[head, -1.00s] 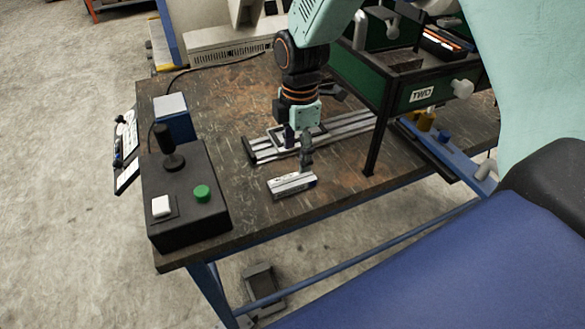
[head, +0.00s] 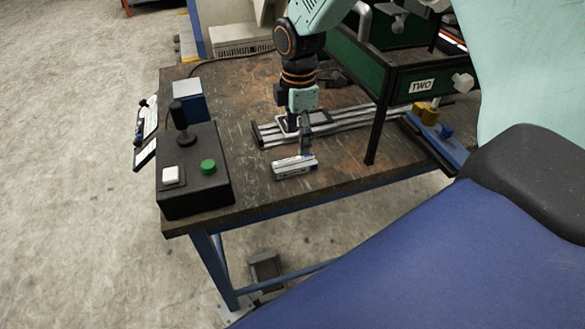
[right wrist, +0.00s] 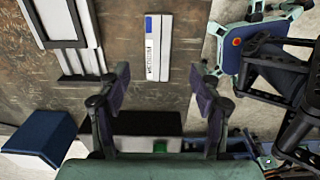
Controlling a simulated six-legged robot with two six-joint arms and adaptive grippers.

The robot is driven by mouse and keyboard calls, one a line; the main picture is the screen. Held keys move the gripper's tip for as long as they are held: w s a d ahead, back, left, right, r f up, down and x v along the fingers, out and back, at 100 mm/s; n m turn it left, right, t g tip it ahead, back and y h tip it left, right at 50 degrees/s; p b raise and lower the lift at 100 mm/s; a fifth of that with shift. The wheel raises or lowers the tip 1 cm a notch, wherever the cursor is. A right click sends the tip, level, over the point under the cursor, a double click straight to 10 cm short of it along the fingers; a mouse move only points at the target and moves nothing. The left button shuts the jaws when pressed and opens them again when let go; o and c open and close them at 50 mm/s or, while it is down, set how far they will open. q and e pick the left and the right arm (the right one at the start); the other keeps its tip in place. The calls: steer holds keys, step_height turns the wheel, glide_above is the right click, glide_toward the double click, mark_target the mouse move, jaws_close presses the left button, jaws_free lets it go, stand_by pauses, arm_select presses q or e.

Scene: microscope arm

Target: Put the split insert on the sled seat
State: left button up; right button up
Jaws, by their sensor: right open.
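The split insert, which I take to be the small silver-white block (head: 294,167), lies flat on the table near its front edge. In the right wrist view it is a long pale block (right wrist: 153,48) with a blue-marked label. My right gripper (head: 299,140) points down just behind and over the block. In the right wrist view its open fingers (right wrist: 160,90) stand either side of the block's near end, with clear gaps. The sled seat, seemingly the light frame (head: 319,118) on the rails, is behind the gripper and partly hidden by it; it also shows in the wrist view (right wrist: 62,22).
A black control box (head: 196,180) with a joystick and green button stands at left, a blue box (head: 189,100) behind it. A green cabinet (head: 402,88) marked TWO stands on the right by a dark post. Bare table lies between control box and block.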

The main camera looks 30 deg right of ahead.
mark_target(294, 163)
steer(key=f, duration=0.2)
steer(key=f+b, duration=0.1)
steer(key=f, duration=0.4)
steer(key=shift+w+a+f, duration=0.2)
steer(key=shift+a+f, duration=0.05)
steer(key=shift+f, duration=0.05)
steer(key=shift+w+f, duration=0.1)
steer(key=shift+c, duration=0.3)
steer(key=c, duration=0.5)
jaws_close()
